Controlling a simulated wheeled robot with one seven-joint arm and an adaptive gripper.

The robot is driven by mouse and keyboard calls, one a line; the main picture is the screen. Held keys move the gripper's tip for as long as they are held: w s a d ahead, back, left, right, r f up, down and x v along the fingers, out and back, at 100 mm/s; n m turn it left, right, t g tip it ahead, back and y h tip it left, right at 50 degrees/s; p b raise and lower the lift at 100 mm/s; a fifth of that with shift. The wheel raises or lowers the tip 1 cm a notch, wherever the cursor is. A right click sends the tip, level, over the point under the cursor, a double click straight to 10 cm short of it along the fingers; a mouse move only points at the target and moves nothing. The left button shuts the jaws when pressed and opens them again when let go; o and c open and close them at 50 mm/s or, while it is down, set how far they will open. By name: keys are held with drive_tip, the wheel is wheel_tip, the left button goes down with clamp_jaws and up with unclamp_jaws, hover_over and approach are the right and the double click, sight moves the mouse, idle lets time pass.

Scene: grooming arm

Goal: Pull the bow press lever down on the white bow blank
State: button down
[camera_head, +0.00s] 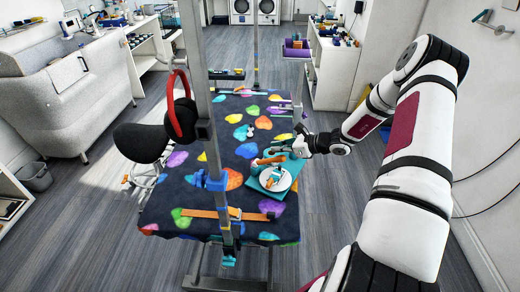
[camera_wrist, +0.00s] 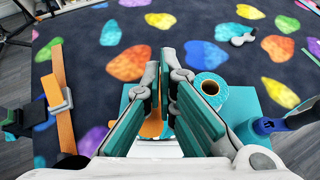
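The bow press appears as a teal base (camera_head: 266,188) with a round white disc (camera_head: 277,181), near the right edge of the grooming table. Teal and orange parts (camera_head: 262,161) stand beside the disc, but I cannot clearly make out the lever or a white bow blank. My gripper (camera_head: 297,150) is just beyond the disc, low over the press. In the wrist view, my gripper's (camera_wrist: 161,82) teal-backed fingers are nearly together, with no object visible between the tips. An orange part (camera_wrist: 152,127) and a white surface show below the fingers, partly hidden by them.
A teal-topped roll (camera_wrist: 208,86) stands close beside the right finger. A blue fitting (camera_wrist: 272,127) is further right. The mat's far middle is mostly clear.

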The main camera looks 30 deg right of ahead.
drive_tip(key=shift+w+a+r, duration=0.25)
drive_tip(key=shift+w+r, duration=0.25)
drive_tip(key=shift+r, duration=0.15)
drive_tip(key=shift+w+a+r, duration=0.25)
drive_tip(key=shift+w+r, duration=0.25)
drive_tip(key=shift+r, duration=0.1)
drive_tip(key=shift+w+r, duration=0.1)
drive_tip(key=w+r, duration=0.1)
drive_tip(key=a+r, duration=0.1)
drive_tip(key=w+r, duration=0.1)
drive_tip(key=shift+w+a, duration=0.3)
drive_tip(key=c, duration=1.8)
unclamp_jaws()
drive_tip(key=shift+c, duration=0.2)
drive_tip(key=shift+s+r, duration=0.1)
